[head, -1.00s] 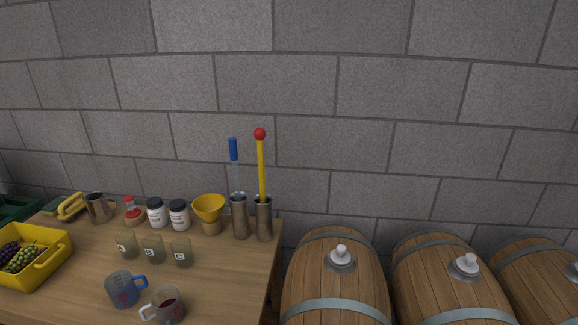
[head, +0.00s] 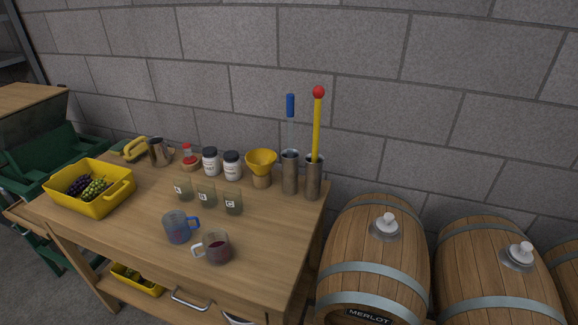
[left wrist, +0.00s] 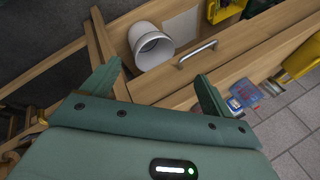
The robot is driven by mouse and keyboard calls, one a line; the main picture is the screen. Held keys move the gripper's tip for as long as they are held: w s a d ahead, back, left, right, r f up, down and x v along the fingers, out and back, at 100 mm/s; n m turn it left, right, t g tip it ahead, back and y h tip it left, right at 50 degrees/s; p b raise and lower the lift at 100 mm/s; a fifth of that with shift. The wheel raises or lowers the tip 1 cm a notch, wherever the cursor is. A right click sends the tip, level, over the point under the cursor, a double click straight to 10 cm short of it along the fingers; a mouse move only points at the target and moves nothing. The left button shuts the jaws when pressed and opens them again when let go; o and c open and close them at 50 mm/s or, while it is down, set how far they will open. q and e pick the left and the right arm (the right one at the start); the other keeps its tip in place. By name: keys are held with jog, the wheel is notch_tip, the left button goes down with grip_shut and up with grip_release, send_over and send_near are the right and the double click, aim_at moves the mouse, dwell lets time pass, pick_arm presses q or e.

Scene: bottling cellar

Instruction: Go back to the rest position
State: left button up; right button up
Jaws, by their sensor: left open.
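My left gripper (left wrist: 160,75) is open in the left wrist view. Its two green fingers stand wide apart with nothing held between them. Beyond the fingers are a wooden front with a metal bar handle (left wrist: 197,53) and a white hollow round vessel (left wrist: 150,48). Neither arm shows in the head view, and my right gripper is in no view.
The wooden workbench (head: 262,232) carries a yellow grape crate (head: 95,205), a blue measuring jug (head: 178,228), a jug of red liquid (head: 216,248), jars, glasses and metal cylinders. Barrels (head: 375,247) stand close at its right. A grey block wall closes the back.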

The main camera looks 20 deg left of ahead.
pick_arm(q)
jog(key=s+d+f+g+h, duration=0.1)
jog(key=s+f, duration=0.2)
jog(key=f, duration=0.6)
jog(key=s+d+f+g+h, duration=0.15)
jog(key=s+f, duration=0.25)
jog(key=f, duration=0.5)
jog(key=s+f+n+g, duration=0.2)
jog(key=s+f+n, duration=0.1)
jog(key=s+f, duration=0.9)
jog(key=s, duration=0.4)
jog(key=shift+s+h, duration=0.15)
jog(key=shift+h, duration=0.2)
jog(key=shift+f, duration=0.1)
